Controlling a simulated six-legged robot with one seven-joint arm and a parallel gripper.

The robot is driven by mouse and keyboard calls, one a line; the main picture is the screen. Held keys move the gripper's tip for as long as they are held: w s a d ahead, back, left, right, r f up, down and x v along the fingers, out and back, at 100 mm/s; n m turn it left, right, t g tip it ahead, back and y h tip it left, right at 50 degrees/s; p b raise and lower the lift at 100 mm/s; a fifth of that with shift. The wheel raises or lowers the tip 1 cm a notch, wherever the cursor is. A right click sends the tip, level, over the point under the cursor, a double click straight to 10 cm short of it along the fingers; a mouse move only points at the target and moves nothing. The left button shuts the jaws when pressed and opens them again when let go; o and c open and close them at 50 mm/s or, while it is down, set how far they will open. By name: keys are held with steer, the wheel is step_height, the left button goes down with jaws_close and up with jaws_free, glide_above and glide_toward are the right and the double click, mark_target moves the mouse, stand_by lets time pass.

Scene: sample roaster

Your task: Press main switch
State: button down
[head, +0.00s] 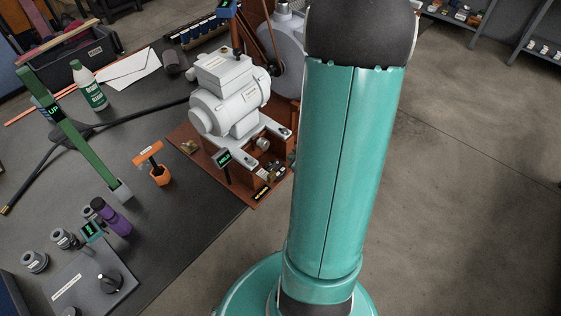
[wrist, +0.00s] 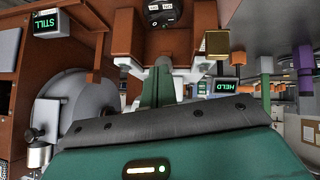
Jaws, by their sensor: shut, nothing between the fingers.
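In the head view small dark fittings (head: 272,168) sit at the front of the brown base (head: 196,140), below the grey motor (head: 228,98); I cannot tell which is the main switch. My gripper (wrist: 164,64) is shut and empty in the wrist view, its tips pointing toward the brown panel, apparently short of the black box. The head view does not show it.
A display reading HELD (head: 223,158) stands by the base; another reads STILL (wrist: 47,23). A green bar (head: 80,140), an orange-handled tool in a cup (head: 160,175), a bottle (head: 90,88) and a purple cylinder (head: 112,218) stand on the dark bench. Open floor lies right.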

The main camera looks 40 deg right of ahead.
glide_toward(275, 161)
steer(key=w, duration=0.3)
steer(key=shift+w+a+r, duration=0.1)
steer(key=shift+w+a, duration=0.15)
steer(key=f, duration=0.3)
steer(key=shift+w+d, duration=0.2)
steer(key=shift+d, duration=0.15)
steer(key=shift+d+f, duration=0.15)
steer(key=shift+f, duration=0.45)
